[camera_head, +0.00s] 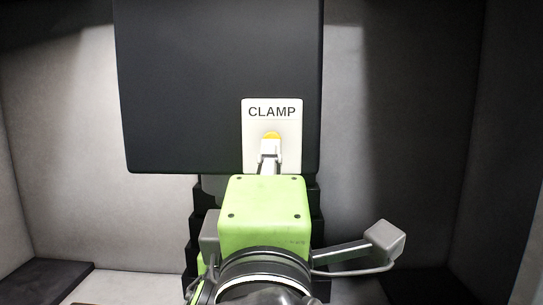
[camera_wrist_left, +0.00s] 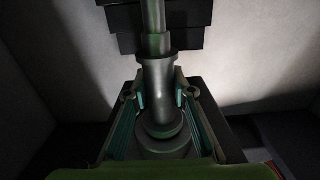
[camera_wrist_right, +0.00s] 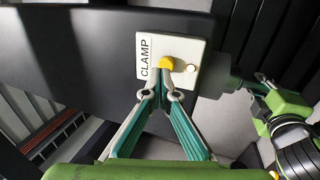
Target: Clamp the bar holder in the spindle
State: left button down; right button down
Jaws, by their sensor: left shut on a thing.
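The bar holder (camera_wrist_left: 158,85) is a grey metal cylinder, upright between the fingers of my left gripper (camera_wrist_left: 160,95), which is shut on it. In the right wrist view my left gripper (camera_wrist_right: 262,88) is just below the spindle (camera_wrist_right: 228,84) of the black machine head (camera_head: 215,90). How far the holder sits in the spindle cannot be told. The white CLAMP plate (camera_head: 256,130) carries a yellow button (camera_head: 272,134), also seen in the right wrist view (camera_wrist_right: 167,63). My right gripper (camera_head: 268,158) has its fingertips together at the button, seemingly touching it. My right arm hides most of my left in the head view.
Black stepped covers (camera_head: 190,248) stand behind and below the machine head. Pale grey walls (camera_head: 70,140) enclose the space on both sides, with free room beside the head. A small white round part (camera_wrist_right: 191,68) sits on the plate near the button.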

pick_arm(q)
jog(key=shift+r, duration=0.55)
dwell(0.4)
pick_arm(e)
jog(key=shift+w, duration=0.15)
jog(key=shift+w, duration=1.15)
